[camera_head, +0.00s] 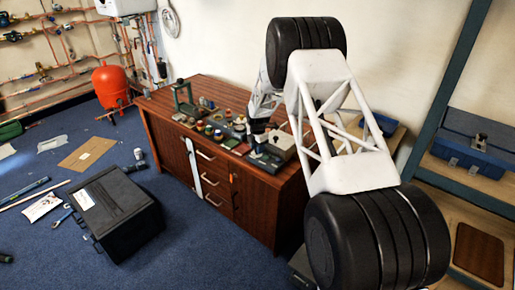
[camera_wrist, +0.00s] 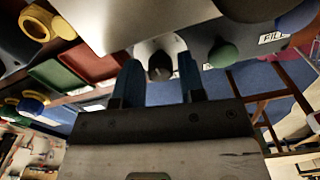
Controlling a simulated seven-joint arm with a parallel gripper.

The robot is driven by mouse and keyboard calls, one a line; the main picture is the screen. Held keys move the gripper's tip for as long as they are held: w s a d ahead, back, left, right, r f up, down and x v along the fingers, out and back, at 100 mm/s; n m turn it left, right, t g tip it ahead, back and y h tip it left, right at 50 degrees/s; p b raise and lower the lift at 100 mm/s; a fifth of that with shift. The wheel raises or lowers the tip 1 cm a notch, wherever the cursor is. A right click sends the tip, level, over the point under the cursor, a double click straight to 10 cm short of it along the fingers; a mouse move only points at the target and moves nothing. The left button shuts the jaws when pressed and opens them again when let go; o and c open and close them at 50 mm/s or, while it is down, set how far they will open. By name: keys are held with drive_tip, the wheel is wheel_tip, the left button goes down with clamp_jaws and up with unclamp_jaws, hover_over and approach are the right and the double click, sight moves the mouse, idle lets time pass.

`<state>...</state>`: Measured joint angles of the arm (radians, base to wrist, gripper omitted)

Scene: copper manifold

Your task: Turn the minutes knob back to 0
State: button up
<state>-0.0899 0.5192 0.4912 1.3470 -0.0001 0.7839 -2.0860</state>
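My gripper (camera_wrist: 158,75) is open in the wrist view, its two dark blue fingers apart. A dark round knob (camera_wrist: 160,67) on a pale panel (camera_wrist: 112,22) shows between the fingertips. I see a gap beside it, and cannot tell if either finger touches it. Its markings are unreadable, so I cannot confirm that it is the minutes knob. A green knob (camera_wrist: 222,53) and a blue knob (camera_wrist: 298,16) sit to its right. In the head view my gripper is low over the devices at the right end of the wooden cabinet (camera_head: 160,125); its fingers are too small to make out.
Yellow ring-shaped parts (camera_wrist: 38,24) and red and green panels (camera_wrist: 88,62) are left of the fingers. Several small fittings and a green stand (camera_head: 184,98) crowd the cabinet top. A black case (camera_head: 120,215) is on the blue floor.

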drive_tip(key=shift+o, duration=1.1)
drive_tip(key=shift+r, duration=3.9)
